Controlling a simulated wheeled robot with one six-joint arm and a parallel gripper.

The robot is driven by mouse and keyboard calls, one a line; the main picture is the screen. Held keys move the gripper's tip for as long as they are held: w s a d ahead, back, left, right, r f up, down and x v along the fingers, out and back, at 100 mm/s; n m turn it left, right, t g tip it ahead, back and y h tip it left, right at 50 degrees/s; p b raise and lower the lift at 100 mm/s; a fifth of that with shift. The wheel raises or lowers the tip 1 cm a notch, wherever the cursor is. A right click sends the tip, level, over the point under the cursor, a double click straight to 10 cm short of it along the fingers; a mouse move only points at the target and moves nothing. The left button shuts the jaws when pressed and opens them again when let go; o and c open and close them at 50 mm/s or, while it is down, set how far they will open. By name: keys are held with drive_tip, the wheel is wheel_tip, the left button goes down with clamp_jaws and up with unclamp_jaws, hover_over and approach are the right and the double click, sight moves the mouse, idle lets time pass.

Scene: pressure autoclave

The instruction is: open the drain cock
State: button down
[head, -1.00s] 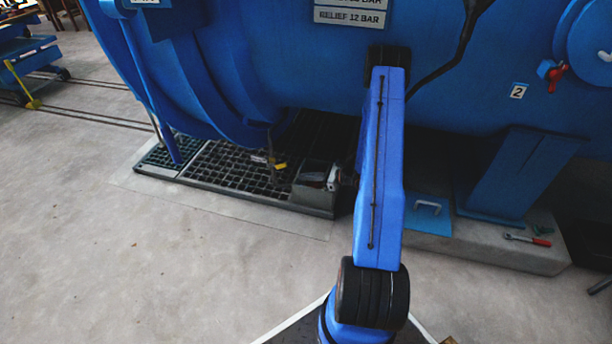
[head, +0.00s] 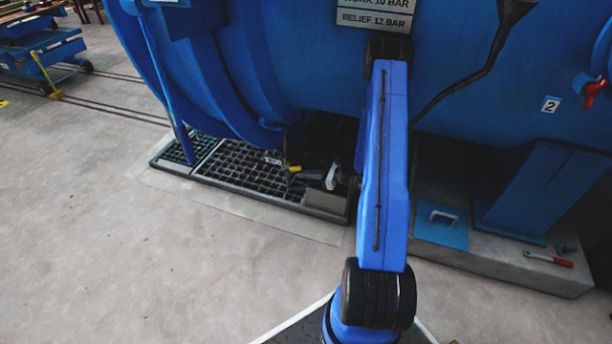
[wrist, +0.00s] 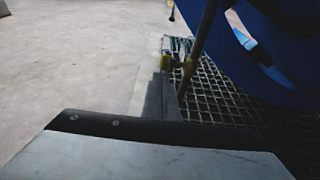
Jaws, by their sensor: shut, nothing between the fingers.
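My wrist housing covers the lower part of the wrist view.
The blue vessel (head: 270,60) overhangs the grating (head: 240,170). A blue leg (head: 170,95) stands to the left. A grey block (head: 325,200) lies below my gripper. A red-handled tool (head: 548,259) rests on the plinth at right. The concrete floor (head: 180,260) is clear at left.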

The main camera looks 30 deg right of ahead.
sight(301, 168)
drive_tip(key=shift+r, duration=0.15)
drive_tip(key=shift+w+a+r+g+h, duration=0.2)
drive_tip(key=shift+r+g+h, duration=0.2)
drive_tip(key=shift+r, duration=0.15)
drive_tip(key=shift+w+a+r+g+h, duration=0.1)
drive_tip(key=shift+w+r+g+h, duration=0.15)
drive_tip(key=shift+r+g, duration=0.2)
drive_tip(key=shift+w+a+r+g+h, duration=0.15)
drive_tip(key=shift+r+g+h, duration=0.2)
drive_tip(key=shift+r, duration=0.25)
drive_tip(key=w+r+g+h, duration=0.1)
drive_tip(key=w+a+r+g+h, duration=0.1)
drive_tip(key=r+g, duration=0.1)
drive_tip(key=shift+a, duration=0.2)
drive_tip(key=shift+w+a+r+g+h, duration=0.6)
drive_tip(key=shift+w+g+h, duration=0.1)
drive_tip(key=shift+g+h, duration=0.2)
drive_tip(key=shift+w+a+r, duration=0.35)
drive_tip(key=shift+w+a, duration=0.1)
drive_tip(key=shift+w, duration=0.15)
drive_tip(key=shift+w+a+r, duration=0.3)
drive_tip(key=shift+w+a, duration=0.1)
drive_tip(key=shift+w, duration=0.2)
